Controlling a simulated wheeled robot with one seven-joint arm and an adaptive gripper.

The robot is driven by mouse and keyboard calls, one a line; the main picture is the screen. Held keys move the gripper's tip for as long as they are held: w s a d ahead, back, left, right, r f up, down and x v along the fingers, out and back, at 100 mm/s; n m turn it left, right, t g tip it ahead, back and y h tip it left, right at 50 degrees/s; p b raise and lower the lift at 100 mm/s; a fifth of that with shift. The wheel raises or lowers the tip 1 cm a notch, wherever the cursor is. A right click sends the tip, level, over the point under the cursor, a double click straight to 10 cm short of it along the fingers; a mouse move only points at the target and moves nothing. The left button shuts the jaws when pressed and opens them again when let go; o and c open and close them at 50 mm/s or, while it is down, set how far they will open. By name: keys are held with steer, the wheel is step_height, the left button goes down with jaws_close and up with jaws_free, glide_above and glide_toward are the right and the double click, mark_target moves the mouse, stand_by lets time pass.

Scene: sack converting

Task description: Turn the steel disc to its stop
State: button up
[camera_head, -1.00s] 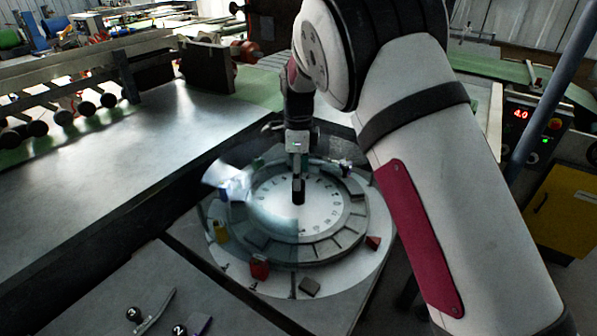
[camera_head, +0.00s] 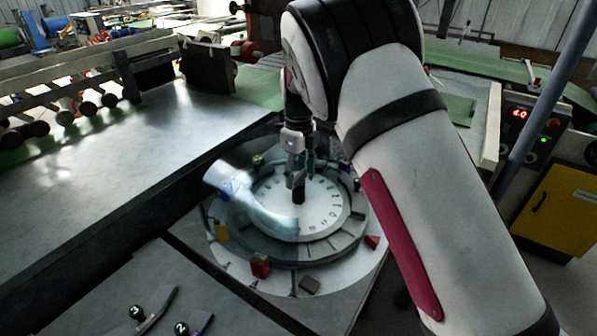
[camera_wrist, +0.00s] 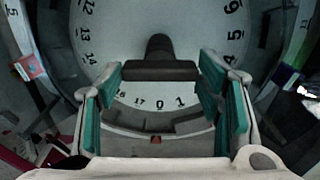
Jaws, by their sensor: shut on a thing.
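The steel disc (camera_head: 322,217) is a pale round dial with black numerals around its edge, lying flat inside a darker segmented ring. A dark handle bar (camera_wrist: 160,70) with a round post stands at its middle. My gripper (camera_head: 298,185) is over the disc's centre, pointing down. In the wrist view, my gripper's teal pads (camera_wrist: 160,88) sit at the two ends of the bar, shut on it. The numerals 0 and 1 lie nearest the gripper's base, and a small red mark (camera_wrist: 155,140) is on the ring near the 0. My gripper hides part of the dial.
A white round plate (camera_head: 345,284) around the ring carries a red block (camera_head: 260,266), a yellow block (camera_head: 222,232) and other small pieces. A pale translucent curved shape (camera_head: 228,180) overlaps the disc's left side. A bare metal table (camera_head: 120,150) lies left. Numbered black knobs (camera_head: 136,312) are at front.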

steer(key=shift+m, duration=0.3)
stand_by(0.5)
steer(key=o, duration=1.7)
step_height(320, 180, up, 12)
